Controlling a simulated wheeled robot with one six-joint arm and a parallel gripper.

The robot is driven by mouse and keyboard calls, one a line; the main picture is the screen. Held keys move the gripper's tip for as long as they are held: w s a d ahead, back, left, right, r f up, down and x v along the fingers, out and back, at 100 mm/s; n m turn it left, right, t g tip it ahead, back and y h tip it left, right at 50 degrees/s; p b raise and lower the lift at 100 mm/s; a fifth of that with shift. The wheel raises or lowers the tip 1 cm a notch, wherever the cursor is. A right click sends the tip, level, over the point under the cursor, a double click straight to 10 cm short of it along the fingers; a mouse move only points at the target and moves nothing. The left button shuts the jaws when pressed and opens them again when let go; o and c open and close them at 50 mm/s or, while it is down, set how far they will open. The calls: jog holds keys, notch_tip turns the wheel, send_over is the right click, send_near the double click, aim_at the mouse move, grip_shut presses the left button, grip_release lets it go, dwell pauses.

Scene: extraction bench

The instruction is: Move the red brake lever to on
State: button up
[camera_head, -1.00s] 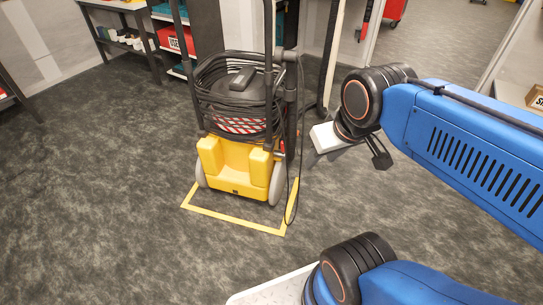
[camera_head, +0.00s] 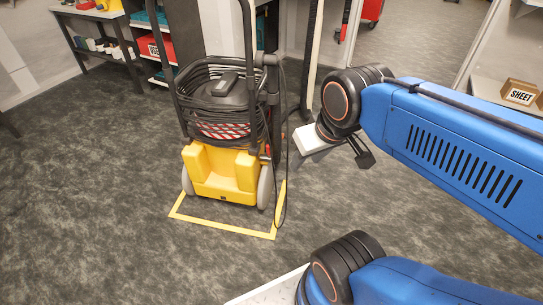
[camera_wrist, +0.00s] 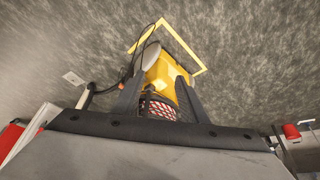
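A yellow and black machine (camera_head: 220,172) with a coiled black cable stands on the floor inside a yellow floor outline (camera_head: 222,228). A small red part, possibly the brake lever (camera_head: 267,150), shows at its right side below the upright; it is too small to tell its position. My gripper (camera_head: 332,160) is in the air to the right of the machine, apart from it. In the wrist view my gripper (camera_wrist: 161,88) has its two dark fingers spread and empty, with the machine (camera_wrist: 163,80) beyond them. The lever cannot be made out there.
Shelves with bins (camera_head: 150,50) stand behind and left of the machine. A bin marked SHEET (camera_head: 520,94) is on a shelf at the right. A red object (camera_head: 370,12) stands at the back. The floor in front and left is clear.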

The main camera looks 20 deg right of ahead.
jog(key=shift+w, duration=0.1)
jog(key=w+d+f+m+g+y, duration=0.15)
jog(key=w+m, duration=0.25)
jog(key=w, duration=0.6)
jog(key=w+d+f+m+g+y, duration=0.1)
jog(key=w+d+m, duration=0.25)
jog(key=w, duration=0.65)
jog(key=w+d+f+m+y, duration=0.1)
jog(key=w+d+f+m, duration=0.4)
jog(key=w+f, duration=0.35)
jog(key=w+d+f+m+y, duration=0.1)
jog(key=w+d+f+m, duration=0.4)
jog(key=w+f, duration=0.3)
send_over(269, 156)
jog(key=shift+n+g, duration=0.25)
jog(key=shift+g, duration=0.2)
notch_tip(269, 156, down, 14)
jog(key=shift+s+a+f, duration=0.1)
grip_shut()
